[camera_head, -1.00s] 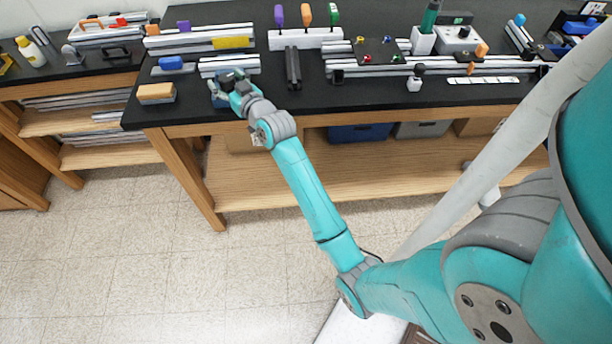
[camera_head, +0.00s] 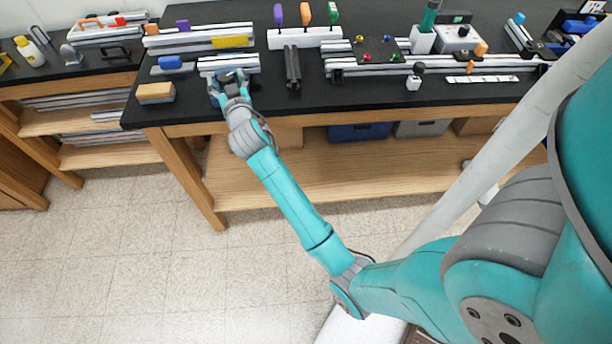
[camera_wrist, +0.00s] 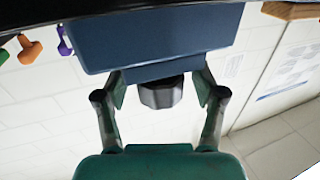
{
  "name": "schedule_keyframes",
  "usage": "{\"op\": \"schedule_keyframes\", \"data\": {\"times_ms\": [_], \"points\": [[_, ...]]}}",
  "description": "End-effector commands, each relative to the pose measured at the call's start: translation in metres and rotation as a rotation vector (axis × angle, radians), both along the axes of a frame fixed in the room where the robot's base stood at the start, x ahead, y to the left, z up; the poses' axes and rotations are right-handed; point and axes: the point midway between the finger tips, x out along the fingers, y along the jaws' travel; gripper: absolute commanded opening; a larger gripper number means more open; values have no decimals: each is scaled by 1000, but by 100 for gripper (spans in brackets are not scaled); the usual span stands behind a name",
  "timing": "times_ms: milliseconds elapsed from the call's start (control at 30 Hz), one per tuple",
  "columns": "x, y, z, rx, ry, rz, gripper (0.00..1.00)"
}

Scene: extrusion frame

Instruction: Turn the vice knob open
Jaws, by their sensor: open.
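The blue vice (camera_wrist: 160,38) fills the upper middle of the wrist view as a wide block with a narrower step below it. Its dark faceted knob (camera_wrist: 161,93) sticks out toward my gripper. My gripper (camera_wrist: 162,88) is open, with one finger on each side of the knob. A gap shows between the knob and each finger, and nothing is held. In the head view my gripper (camera_head: 229,82) is at the front left of the black bench, and it hides most of the vice and the knob.
Aluminium extrusions (camera_head: 198,38) lie behind on the black bench. A tan-topped block (camera_head: 156,92) is left of my gripper, and a dark upright bar (camera_head: 292,68) is to the right. Coloured-handled tools stand in a white rack (camera_head: 304,39) further back. Open floor lies in front.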

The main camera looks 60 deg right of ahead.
Motion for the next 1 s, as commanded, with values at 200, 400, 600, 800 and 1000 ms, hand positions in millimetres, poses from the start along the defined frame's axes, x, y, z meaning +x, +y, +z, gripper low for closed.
{"op": "schedule_keyframes", "data": {"times_ms": [200,400,600,800,1000], "points": [[1,1,-1,0,1,-80,70],[1,1,0,-1,0,-173,70],[-11,13,-1,1,1,-237,70],[-34,39,-1,1,1,-235,70],[-57,64,-1,1,1,-234,70]]}}
